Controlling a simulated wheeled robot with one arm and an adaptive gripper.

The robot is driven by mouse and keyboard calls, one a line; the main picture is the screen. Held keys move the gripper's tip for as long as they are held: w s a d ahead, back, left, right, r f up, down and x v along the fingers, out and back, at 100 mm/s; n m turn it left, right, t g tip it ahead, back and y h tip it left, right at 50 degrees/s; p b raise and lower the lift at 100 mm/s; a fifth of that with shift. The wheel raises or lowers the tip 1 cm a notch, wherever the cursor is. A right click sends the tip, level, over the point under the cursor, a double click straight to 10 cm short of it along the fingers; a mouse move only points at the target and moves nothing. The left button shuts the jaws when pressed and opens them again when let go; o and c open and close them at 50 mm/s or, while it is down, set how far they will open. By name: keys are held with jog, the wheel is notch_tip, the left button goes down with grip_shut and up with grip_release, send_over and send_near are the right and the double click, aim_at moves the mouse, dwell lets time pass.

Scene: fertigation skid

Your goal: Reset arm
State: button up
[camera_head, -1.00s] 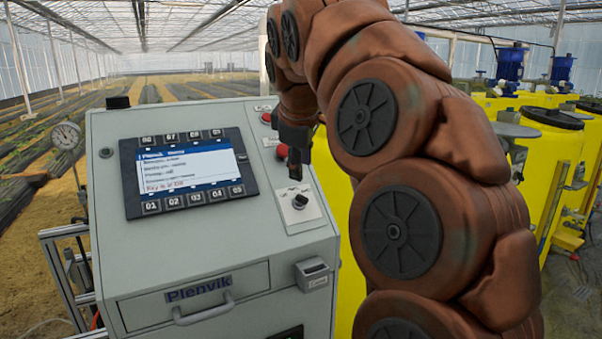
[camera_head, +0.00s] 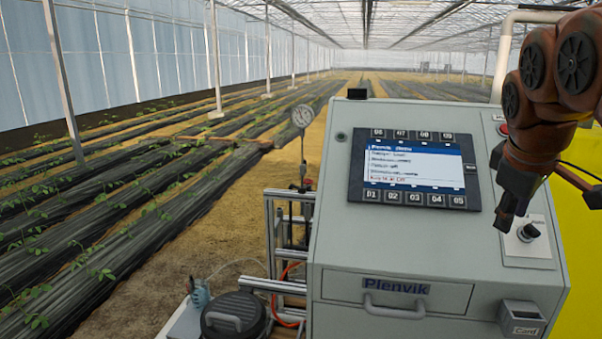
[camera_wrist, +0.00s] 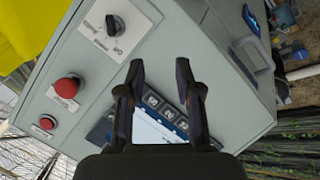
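My gripper (camera_head: 508,210) is at the right in the head view, in front of the right part of the grey control cabinet (camera_head: 335,230), near the black rotary knob (camera_head: 528,232). In the wrist view my gripper (camera_wrist: 160,80) shows two fingers apart with nothing between them. Behind the fingers is the cabinet's display panel (camera_wrist: 150,128), partly hidden by the gripper. The rotary knob (camera_wrist: 115,25) and two red buttons (camera_wrist: 68,87) lie up and left of it. The screen (camera_head: 415,168) shows a menu in the head view.
A drawer handle (camera_head: 394,308) and a card slot (camera_head: 522,318) are on the cabinet front. A pressure gauge (camera_head: 303,116) stands left of it, above a metal frame and a black-lidded container (camera_head: 233,315). Yellow tank surface (camera_head: 585,240) is at the right. Crop rows lie left.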

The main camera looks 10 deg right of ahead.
jog(key=s+a+f+m+g+y, duration=0.1)
jog(key=s+a+f+g, duration=0.1)
jog(key=s+a+f, duration=0.55)
jog(key=s+a+f+m+g+y, duration=0.1)
jog(key=s+a+f+y, duration=0.15)
jog(key=a+f, duration=0.9)
jog(key=s+a+f+m+g, duration=0.2)
jog(key=s+a+f, duration=0.1)
jog(key=s+f, duration=0.6)
jog(key=shift+s+g, duration=0.3)
jog(key=shift+s, duration=0.25)
jog(key=shift+f, duration=0.1)
